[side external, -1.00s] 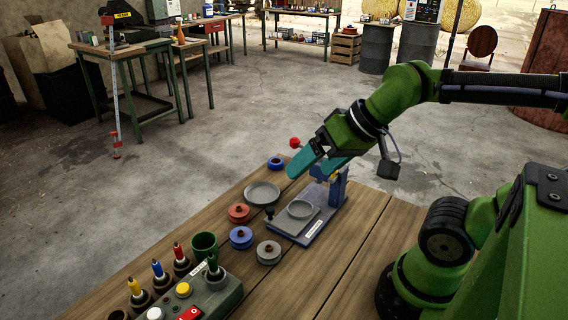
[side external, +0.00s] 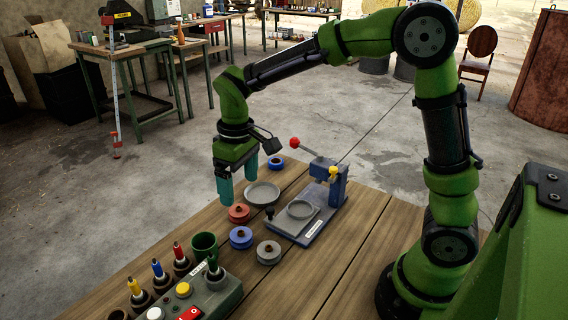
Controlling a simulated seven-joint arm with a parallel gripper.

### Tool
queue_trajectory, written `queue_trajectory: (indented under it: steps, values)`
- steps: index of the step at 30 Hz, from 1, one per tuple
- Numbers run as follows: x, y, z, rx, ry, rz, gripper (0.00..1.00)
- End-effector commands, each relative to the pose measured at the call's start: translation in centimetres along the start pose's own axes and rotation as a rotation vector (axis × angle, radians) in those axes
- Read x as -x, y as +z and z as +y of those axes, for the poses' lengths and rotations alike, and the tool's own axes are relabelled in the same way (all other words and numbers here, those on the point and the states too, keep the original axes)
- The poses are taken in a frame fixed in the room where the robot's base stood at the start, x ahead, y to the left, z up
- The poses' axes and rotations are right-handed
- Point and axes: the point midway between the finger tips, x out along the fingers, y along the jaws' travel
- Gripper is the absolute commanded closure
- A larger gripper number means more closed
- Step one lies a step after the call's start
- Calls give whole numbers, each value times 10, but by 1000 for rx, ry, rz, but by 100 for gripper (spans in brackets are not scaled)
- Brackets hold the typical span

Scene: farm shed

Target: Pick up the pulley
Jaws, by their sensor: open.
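Several small round pulley-like pieces with raised hubs lie on the wooden table: a red one (side external: 239,213), a blue one (side external: 241,237), a grey one (side external: 268,252) and another blue one (side external: 276,163) farther back. I cannot tell which of them the task means. My gripper (side external: 239,190) points down with its teal fingers spread and nothing between them. In the picture it is just above the red piece and left of a grey dish (side external: 263,193). Its exact height over the table is hard to tell.
A blue lever press (side external: 330,185) with a red knob and grey base stands right of the pieces. A green cup (side external: 204,246) and a control box (side external: 190,302) with buttons are at the front left, beside several coloured-tipped tools. Bare table lies to the right.

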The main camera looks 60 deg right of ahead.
Motion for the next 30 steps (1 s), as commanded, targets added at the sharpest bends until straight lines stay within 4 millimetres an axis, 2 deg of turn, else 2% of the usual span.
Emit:
queue_trajectory:
  steps: [3,6,8,18,21,30]
  values:
    - [8,-13,3,69,21,-11,12]
    - [4,-9,3,96,21,-28,12]
    - [-5,-9,4,100,20,-30,12]
    - [-78,-7,5,98,19,-30,12]
    - [-94,-7,5,97,19,-28,12]
    - [-118,-7,5,96,19,-27,12]
